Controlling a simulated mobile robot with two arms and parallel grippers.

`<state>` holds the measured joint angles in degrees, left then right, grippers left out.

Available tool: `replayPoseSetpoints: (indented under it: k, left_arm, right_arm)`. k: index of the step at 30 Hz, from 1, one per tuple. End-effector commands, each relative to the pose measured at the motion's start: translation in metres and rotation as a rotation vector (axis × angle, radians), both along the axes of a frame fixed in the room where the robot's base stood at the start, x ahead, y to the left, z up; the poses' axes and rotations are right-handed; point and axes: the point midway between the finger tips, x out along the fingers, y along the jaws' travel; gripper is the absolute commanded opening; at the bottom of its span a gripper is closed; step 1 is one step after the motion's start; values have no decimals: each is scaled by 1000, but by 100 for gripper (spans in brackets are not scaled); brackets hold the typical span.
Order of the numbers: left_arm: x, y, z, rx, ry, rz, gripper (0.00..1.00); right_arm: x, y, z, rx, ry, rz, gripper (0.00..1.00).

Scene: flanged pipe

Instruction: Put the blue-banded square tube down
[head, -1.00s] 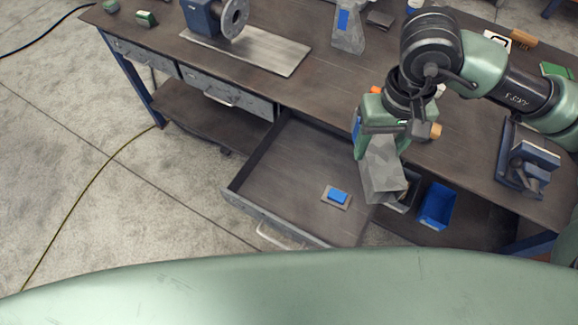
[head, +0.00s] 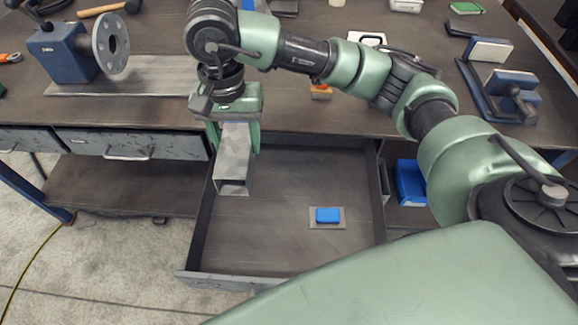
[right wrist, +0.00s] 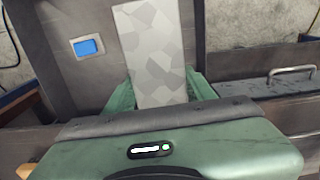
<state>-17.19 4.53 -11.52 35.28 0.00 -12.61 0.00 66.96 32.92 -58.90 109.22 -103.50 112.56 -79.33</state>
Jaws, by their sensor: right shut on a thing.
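My right gripper (head: 237,125) is shut on a grey, patchy-patterned square tube (head: 233,160). The tube tilts downward, its open end facing the front, over the left side of the open drawer (head: 290,262). No blue band shows on its visible part; the upper part is hidden by the gripper. In the right wrist view the tube (right wrist: 152,50) stands out between the green fingers of the gripper (right wrist: 160,90), above the drawer. My left gripper is not in view.
A blue block (head: 328,215) on a small grey plate lies in the drawer; the floor around it is bare. A blue bin (head: 411,182) stands right of the drawer. A flanged pipe (head: 110,43) is on the bench at left, a blue-grey fixture (head: 500,85) at right.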

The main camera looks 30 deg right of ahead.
Motion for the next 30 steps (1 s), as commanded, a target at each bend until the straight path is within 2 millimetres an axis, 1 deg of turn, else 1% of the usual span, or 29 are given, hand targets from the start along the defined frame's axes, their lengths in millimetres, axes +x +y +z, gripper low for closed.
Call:
replayPoseSetpoints:
  k: [1, 5, 8, 15, 18, 21, 30]
  left_arm:
    - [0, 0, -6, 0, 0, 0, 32]
    - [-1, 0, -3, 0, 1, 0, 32]
    - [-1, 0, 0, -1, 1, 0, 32]
    - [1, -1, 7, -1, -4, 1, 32]
    - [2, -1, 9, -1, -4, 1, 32]
    - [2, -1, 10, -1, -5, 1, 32]
    - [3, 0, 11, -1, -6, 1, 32]
  right_arm:
    - [2, 2, -5, 2, -1, -16, 0]
    - [3, 3, -21, 0, 6, -33, 0]
    - [2, 3, -44, 0, 7, -33, 0]
    - [1, 3, -106, 0, 7, -31, 0]
    - [1, 3, -129, 0, 7, -31, 0]
    - [2, 3, -146, 0, 4, -30, 0]
    - [2, 3, -169, 2, 2, -29, 0]
